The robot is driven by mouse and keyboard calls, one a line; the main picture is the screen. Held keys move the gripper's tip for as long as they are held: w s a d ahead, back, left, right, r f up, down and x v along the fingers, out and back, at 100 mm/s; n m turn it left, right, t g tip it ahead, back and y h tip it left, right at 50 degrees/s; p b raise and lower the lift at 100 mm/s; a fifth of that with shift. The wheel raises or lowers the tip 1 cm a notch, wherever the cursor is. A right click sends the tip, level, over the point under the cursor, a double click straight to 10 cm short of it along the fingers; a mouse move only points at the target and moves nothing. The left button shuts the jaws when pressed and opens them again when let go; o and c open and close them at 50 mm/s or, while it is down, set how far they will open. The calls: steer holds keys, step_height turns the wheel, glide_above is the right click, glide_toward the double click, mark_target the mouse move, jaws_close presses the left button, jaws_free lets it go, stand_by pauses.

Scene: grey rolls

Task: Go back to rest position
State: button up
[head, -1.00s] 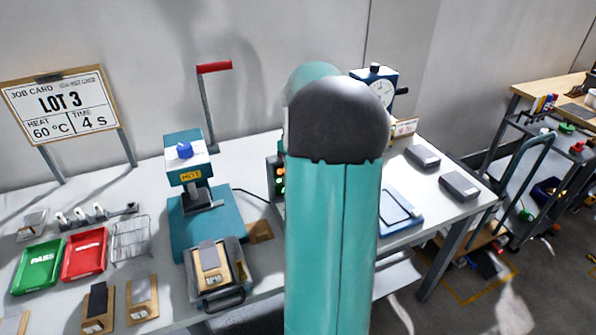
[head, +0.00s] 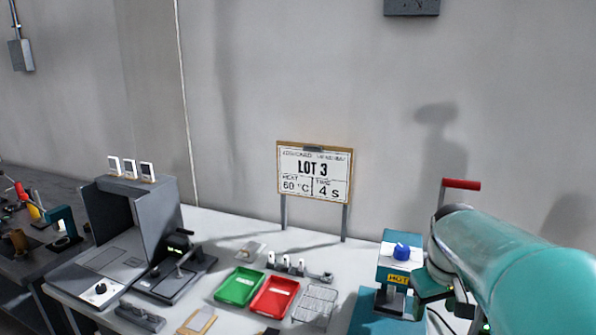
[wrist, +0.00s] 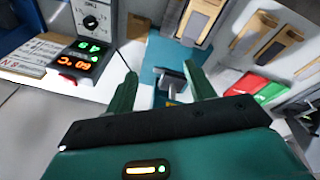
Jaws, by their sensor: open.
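My gripper (wrist: 159,69) shows in the wrist view with its two green fingers spread apart and nothing between them. Beyond the fingers lies the teal hot press (wrist: 172,78), blurred at its metal part. In the head view my teal arm reaches in from the right edge, its far end beside the hot press (head: 397,270) with the blue knob and red-handled lever. My fingers are not clear in that view, and my arm hides part of the press and the table right of it.
A LOT 3 job card (head: 315,172) stands behind the table. A green tray (head: 238,287), a red tray (head: 274,297) and a wire rack (head: 315,306) lie left of the press. A grey machine (head: 130,235) stands further left. The wrist view shows a lit display (wrist: 80,60).

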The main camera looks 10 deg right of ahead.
steer(key=s+a+t, duration=0.1)
steer(key=s+a, duration=0.2)
steer(key=a, duration=0.3)
steer(key=s+a+t+y, duration=0.1)
steer(key=s+a, duration=0.3)
steer(key=a, duration=0.3)
steer(key=s+a+t, duration=0.1)
steer(key=s+a, duration=0.2)
steer(key=a, duration=0.3)
steer(key=shift+s+a+r+t+y, duration=0.2)
steer(key=shift+s+t+y, duration=0.05)
steer(key=shift+t+y, duration=0.05)
